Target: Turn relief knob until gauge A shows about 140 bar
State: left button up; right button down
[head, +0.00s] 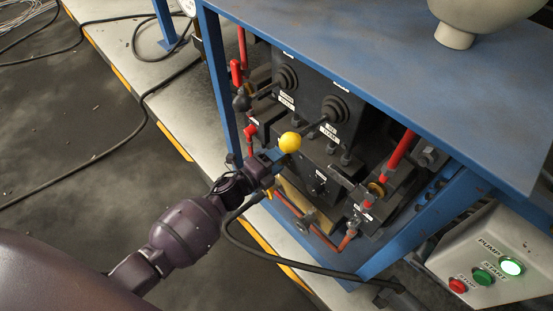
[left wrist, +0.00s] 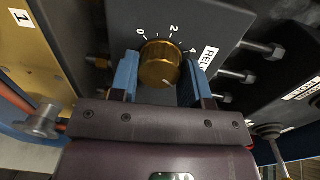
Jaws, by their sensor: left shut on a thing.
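The relief knob (left wrist: 160,62) is a round brass knob on a dark block in the left wrist view. A white scale with 0, 2 and 4 curves around its far side, and a partly covered label beginning "REL" is at its right. My left gripper (head: 272,156) reaches the dark valve block in the head view. Its blue fingers are shut on the knob, one on each side, as the left wrist view shows. The knob is hidden in the head view. A white gauge face (head: 187,6) is cut off at the top edge; its reading and letter cannot be told. My right gripper is not in view.
A yellow ball handle (head: 290,142) on a black rod is close beside my left gripper. Red pipes and bolts surround the block. The blue bench top (head: 390,70) overhangs it. The pump box (head: 490,255) at lower right has a lit green lamp (head: 511,267).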

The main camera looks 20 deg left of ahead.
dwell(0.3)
pick_arm(q)
jog(key=o, duration=0.9)
jog(key=shift+s, duration=0.15)
jog(key=shift+p+v, duration=0.95)
jog(key=shift+v, duration=4.4)
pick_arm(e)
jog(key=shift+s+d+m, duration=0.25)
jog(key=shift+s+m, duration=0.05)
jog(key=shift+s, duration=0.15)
pick_arm(q)
jog(key=shift+a, duration=0.1)
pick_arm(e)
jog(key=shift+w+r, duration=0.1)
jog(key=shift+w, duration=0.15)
